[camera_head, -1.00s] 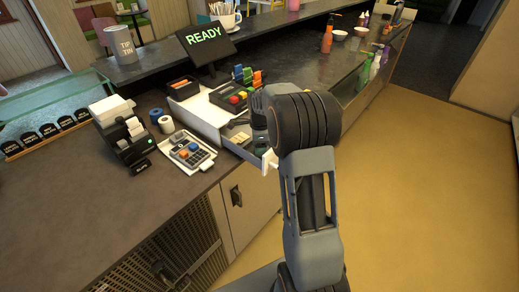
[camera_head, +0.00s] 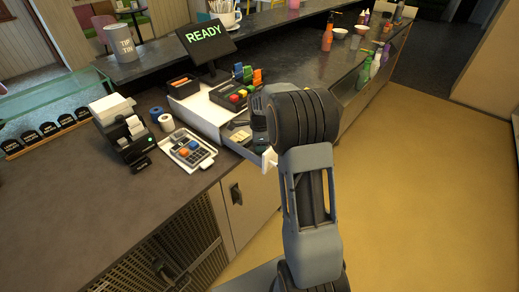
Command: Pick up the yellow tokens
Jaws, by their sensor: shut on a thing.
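I make out no yellow tokens for certain. An open white drawer (camera_head: 243,153) stands out from the counter, with small pale pieces (camera_head: 240,136) in it that are too small to identify. My gripper (camera_head: 262,146) is at the drawer's right front end, mostly hidden behind my arm. It appears shut on the white drawer handle (camera_head: 268,161), though its fingertips are not clear. My arm hides the right part of the drawer.
A keypad tray (camera_head: 189,149), a receipt printer (camera_head: 126,135) and a READY screen (camera_head: 206,36) stand on the counter. A button box (camera_head: 231,97) sits behind the drawer. Open floor (camera_head: 430,180) lies to the right.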

